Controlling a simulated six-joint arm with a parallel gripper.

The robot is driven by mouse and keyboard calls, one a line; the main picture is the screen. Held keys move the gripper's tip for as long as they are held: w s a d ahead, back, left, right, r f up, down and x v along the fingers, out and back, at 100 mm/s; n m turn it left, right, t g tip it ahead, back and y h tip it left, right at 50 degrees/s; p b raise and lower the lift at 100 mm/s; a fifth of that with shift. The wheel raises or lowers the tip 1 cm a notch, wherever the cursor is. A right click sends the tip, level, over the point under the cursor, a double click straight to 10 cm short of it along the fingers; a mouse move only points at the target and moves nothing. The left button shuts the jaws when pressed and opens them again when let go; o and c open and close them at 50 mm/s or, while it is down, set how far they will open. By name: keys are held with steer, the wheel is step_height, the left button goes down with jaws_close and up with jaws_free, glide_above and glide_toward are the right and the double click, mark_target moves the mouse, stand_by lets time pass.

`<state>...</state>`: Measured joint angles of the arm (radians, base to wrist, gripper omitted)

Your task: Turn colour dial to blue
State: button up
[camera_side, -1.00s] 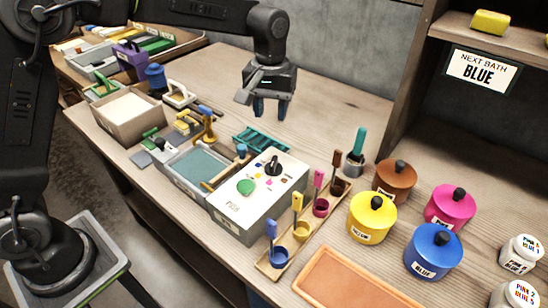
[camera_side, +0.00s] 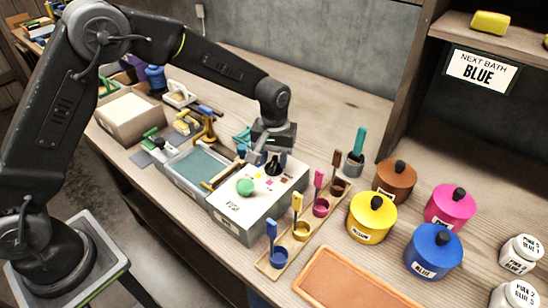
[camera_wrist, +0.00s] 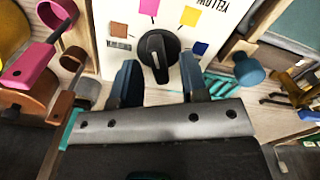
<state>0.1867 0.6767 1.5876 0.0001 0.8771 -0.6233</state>
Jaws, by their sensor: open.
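The colour dial (camera_wrist: 159,55) is a black knob on the white top of a box (camera_side: 237,222). Its bar runs roughly up and down in the wrist view; I cannot tell surely which colour it marks. Brown (camera_wrist: 119,30), pink (camera_wrist: 148,6), yellow (camera_wrist: 190,16) and blue (camera_wrist: 200,48) patches lie around it. My gripper (camera_wrist: 159,66) is open, with one blue finger on each side of the dial's near end. Whether they touch it I cannot tell. In the side view my gripper (camera_side: 270,158) is low over the box and partly hides the dial.
A sign (camera_side: 482,70) reads "NEXT BATH BLUE". A green button (camera_side: 245,187) sits on the box. A rack (camera_side: 262,263) of small coloured cups with handles stands right of the box, near several lidded pots. A tray (camera_side: 197,168) and a teal rack lie close by.

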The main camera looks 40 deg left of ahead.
steer(key=shift+f, duration=0.25)
jaws_close()
